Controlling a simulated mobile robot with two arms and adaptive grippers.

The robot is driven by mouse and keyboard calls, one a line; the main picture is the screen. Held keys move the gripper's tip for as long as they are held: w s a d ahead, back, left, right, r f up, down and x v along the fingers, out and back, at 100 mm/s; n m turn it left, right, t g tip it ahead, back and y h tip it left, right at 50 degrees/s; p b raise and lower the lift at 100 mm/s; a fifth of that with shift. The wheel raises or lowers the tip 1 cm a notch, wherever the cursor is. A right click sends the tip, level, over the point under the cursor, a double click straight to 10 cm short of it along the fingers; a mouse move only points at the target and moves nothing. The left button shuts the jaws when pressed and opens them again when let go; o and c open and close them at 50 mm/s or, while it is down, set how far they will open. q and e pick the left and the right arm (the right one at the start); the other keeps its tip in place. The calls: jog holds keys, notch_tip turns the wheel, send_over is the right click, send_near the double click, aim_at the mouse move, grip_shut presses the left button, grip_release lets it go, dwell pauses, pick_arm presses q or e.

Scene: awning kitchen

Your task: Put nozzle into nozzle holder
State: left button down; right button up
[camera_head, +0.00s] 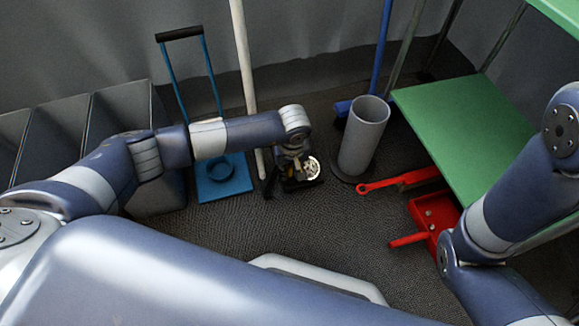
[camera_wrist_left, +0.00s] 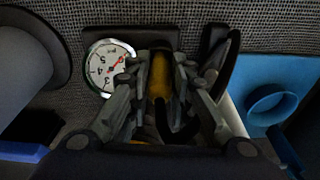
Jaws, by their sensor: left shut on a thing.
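My left gripper (camera_head: 289,170) points down at a small pump-like device on the floor. It is shut around a dark and yellow part (camera_wrist_left: 159,76), which I take to be the nozzle; the fingers hide much of it. A round white pressure gauge (camera_wrist_left: 109,66) sits beside the fingertips and also shows in the head view (camera_head: 313,168). A black hose (camera_wrist_left: 229,62) curves beside the fingers in the left wrist view. I cannot make out the nozzle holder or whether the nozzle touches it. My right arm enters from the right; its gripper is out of frame.
A grey cylinder (camera_head: 363,137) stands right of the gauge. A blue-framed tool with a blue base (camera_head: 224,185) stands to the left, by a pale pole (camera_head: 242,50). Red tools (camera_head: 425,212) lie by a green shelf (camera_head: 460,130). Grey bins (camera_head: 60,130) stand left.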

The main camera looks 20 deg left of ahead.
pick_arm(q)
jog(key=c, duration=0.9)
grip_release()
